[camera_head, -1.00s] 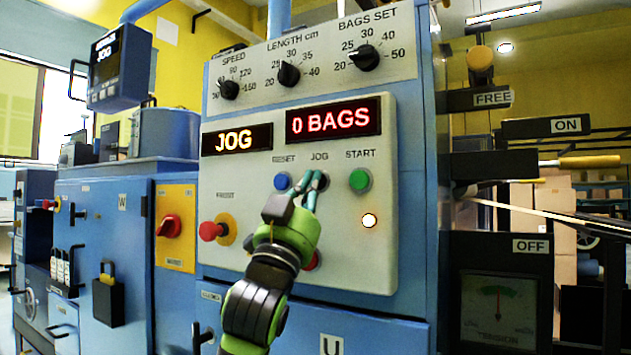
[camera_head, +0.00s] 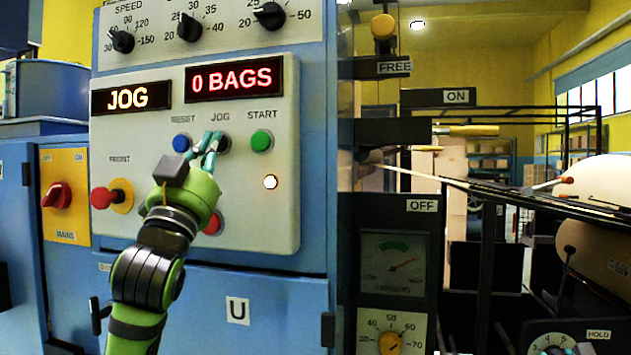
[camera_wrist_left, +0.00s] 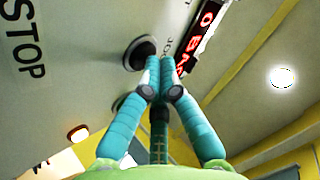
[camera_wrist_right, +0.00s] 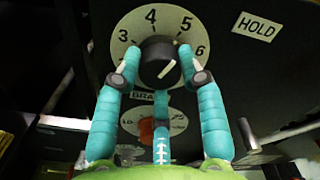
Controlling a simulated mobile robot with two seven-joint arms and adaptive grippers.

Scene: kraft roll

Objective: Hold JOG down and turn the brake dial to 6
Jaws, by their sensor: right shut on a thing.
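The JOG button (camera_head: 224,144) is on the grey panel between the blue RESET and green START buttons. My left gripper (camera_head: 213,141) is at it, fingertips together and partly covering it. Whether the button is pressed in cannot be told. In the left wrist view, the closed fingertips (camera_wrist_left: 160,66) are beside a dark round collar. The brake dial (camera_wrist_right: 124,50) has numbers including 3, 4, 5 and 6. My right gripper (camera_wrist_right: 158,66) is shut on its black knob (camera_wrist_right: 157,62), one finger each side. The knob has a white line; its reading is unclear.
The displays read JOG (camera_head: 131,97) and 0 BAGS (camera_head: 235,78). A red knob (camera_head: 104,198) and a red button (camera_head: 212,222) flank my left wrist. A gauge (camera_head: 394,262) is right of the blue cabinet. A HOLD label (camera_wrist_right: 257,26) is beside the dial.

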